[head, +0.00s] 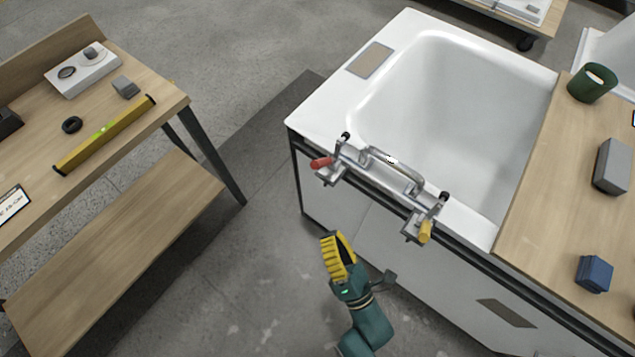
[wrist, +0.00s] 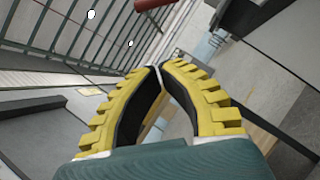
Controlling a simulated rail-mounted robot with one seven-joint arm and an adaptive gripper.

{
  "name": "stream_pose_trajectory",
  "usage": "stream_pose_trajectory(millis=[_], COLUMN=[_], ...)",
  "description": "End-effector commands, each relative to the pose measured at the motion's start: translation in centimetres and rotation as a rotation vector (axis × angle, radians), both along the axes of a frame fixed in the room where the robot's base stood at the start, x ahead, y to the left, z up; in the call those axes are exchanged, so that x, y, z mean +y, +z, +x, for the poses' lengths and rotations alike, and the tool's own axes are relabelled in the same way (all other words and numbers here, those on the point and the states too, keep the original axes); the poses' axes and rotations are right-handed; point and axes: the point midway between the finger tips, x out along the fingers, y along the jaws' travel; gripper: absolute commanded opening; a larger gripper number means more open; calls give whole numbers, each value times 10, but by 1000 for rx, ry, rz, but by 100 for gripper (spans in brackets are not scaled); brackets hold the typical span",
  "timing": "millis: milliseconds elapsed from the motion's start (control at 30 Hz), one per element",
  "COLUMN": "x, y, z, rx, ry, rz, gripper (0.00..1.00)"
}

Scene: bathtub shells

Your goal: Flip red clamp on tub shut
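The white tub (head: 450,110) has a toggle clamp at each end of a metal bar on its front rim. The red clamp handle (head: 321,163) is at the left end and sticks outward over the front edge. That clamp's black-tipped arm (head: 346,138) points up. My gripper (head: 335,240) is below and in front of the red handle, apart from it. In the wrist view its yellow fingers (wrist: 159,70) meet at the tips with nothing visible between them. A red piece (wrist: 148,4) shows at that view's top edge, cut off.
A second clamp with a yellow handle (head: 425,232) is at the bar's right end, with a curved metal handle (head: 395,168) between the clamps. A wooden bench (head: 150,85) stands left. The floor between bench and tub is clear.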

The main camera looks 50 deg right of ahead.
Motion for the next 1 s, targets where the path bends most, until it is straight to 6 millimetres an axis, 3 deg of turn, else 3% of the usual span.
stream_pose_trajectory(millis=[367, 533, 867, 1000], x=[-2, -12, -39, -56], y=[3, 13, 41, 56], z=[4, 25, 86, 90], rx=[-4, -8, -8, -2], ry=[0, -2, -1, -5], rz=[-1, 0, -1, -2], gripper=[0, 0, 0, 0])
